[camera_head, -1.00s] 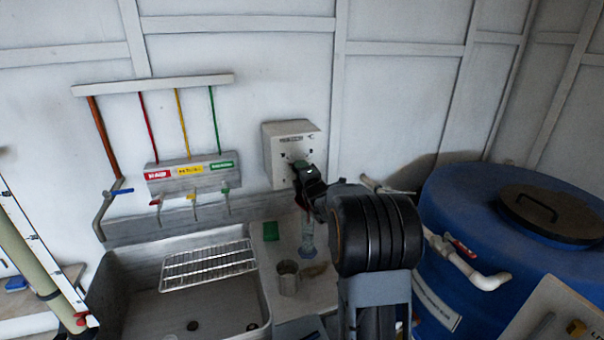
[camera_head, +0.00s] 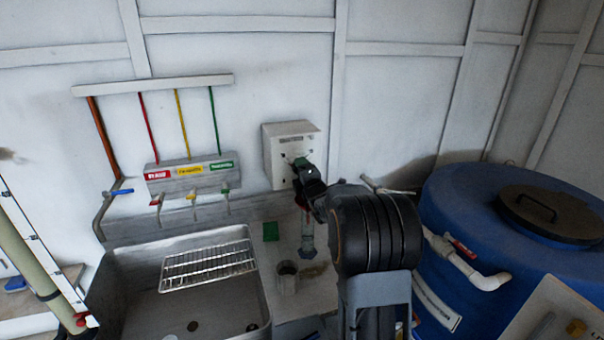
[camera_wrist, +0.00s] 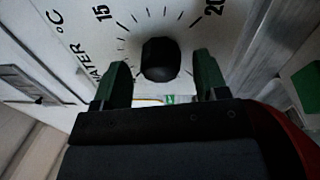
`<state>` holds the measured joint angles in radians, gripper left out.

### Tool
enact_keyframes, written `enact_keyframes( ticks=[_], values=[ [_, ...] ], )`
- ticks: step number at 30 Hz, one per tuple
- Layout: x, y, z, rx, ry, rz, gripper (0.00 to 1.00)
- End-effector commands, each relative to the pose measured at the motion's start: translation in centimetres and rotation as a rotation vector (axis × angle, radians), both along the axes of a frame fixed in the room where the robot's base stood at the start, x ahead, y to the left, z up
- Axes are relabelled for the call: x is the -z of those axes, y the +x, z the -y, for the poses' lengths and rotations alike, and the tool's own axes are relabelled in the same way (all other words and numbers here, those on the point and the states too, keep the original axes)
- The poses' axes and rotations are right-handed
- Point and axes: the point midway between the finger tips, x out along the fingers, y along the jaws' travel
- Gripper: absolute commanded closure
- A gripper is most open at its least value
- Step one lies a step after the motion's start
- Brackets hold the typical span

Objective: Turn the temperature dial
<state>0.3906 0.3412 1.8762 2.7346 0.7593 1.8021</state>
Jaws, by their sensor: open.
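The temperature dial is a black knob (camera_wrist: 160,59) on a white face with tick marks, the numbers 15 and 20, and the words "WATER °C", in the wrist view. In the head view the white control box (camera_head: 290,145) hangs on the wall, and my gripper hides most of its lower front. My gripper (camera_wrist: 157,78) is open, with one green-tipped finger on each side of the knob's near end. I cannot tell whether either finger touches it. In the head view my gripper (camera_head: 300,168) is up against the box front.
Left of the box are taps (camera_head: 194,205) with coloured labels above a steel sink (camera_head: 105,285) with a wire rack (camera_head: 208,266). A metal cup (camera_head: 287,278) and a green block (camera_head: 271,231) stand on the counter. A blue barrel (camera_head: 470,205) with a valve stands right.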

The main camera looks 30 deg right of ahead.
Motion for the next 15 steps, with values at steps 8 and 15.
enact_keyframes(
  ticks=[8,15],
  values=[
    [-1.3,0.0,0.0,0.0,-0.001,0.004,0.33],
    [-6.0,-2.0,-0.6,0.0,-0.006,0.017,0.22]
  ],
)
